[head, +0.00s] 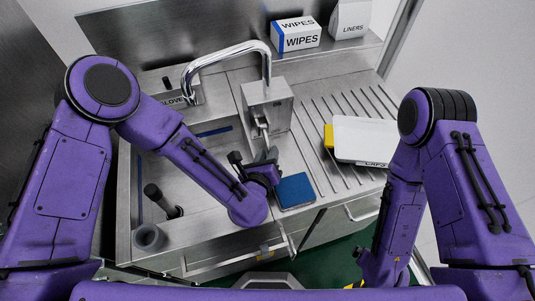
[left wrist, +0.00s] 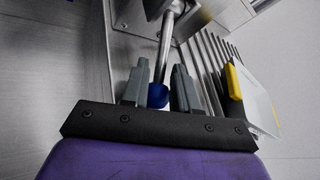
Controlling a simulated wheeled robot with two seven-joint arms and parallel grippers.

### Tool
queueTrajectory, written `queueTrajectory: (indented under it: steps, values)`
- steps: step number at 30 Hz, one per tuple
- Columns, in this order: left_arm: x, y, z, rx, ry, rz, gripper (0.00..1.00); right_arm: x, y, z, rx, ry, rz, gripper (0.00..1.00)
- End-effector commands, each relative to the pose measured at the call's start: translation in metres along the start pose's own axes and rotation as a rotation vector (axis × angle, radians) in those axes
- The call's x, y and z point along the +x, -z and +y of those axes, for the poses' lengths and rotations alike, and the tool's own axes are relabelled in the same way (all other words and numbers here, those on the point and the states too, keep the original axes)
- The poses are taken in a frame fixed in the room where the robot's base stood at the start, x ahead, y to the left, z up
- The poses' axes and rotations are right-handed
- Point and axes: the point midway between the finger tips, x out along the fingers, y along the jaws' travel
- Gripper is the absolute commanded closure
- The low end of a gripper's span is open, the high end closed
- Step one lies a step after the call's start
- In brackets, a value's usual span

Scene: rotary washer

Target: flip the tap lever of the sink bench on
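The tap has a shiny curved spout (head: 228,57) and a square metal body (head: 268,106) on the sink bench (head: 225,82). Its lever (head: 261,127) sticks out from the front of the body toward me. In the left wrist view the metal lever (left wrist: 167,45) runs down to a blue tip (left wrist: 157,95). My left gripper (head: 262,160) is just in front of the lever. It also shows in the left wrist view (left wrist: 160,88), with its fingers apart on either side of the blue tip and small gaps visible. My right arm hangs down at the right, and its gripper is not visible.
A blue pad (head: 295,191) lies beside my left gripper. A white caps box (head: 365,138) with a yellow item (head: 328,136) sits on the ribbed drainboard.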

Motion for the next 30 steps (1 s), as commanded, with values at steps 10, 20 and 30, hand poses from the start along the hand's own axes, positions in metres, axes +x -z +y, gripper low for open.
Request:
queueTrajectory:
  steps: [10,20,30]
  values:
    - [-0.0015,0.0032,0.0004,0.003,0.001,0.008,1.0,0.0003,-0.0001,0.0,0.0,0.0,0.0,0.0]
    - [-0.0045,0.0049,-0.0006,0.004,0.001,0.017,1.0,0.0012,-0.0005,-0.0001,0.0,0.0,0.0,0.0]
    - [-0.0067,0.0029,-0.0029,0.005,0.002,0.017,1.0,0.0018,-0.0007,-0.0002,0.0,0.0,0.0,0.0]
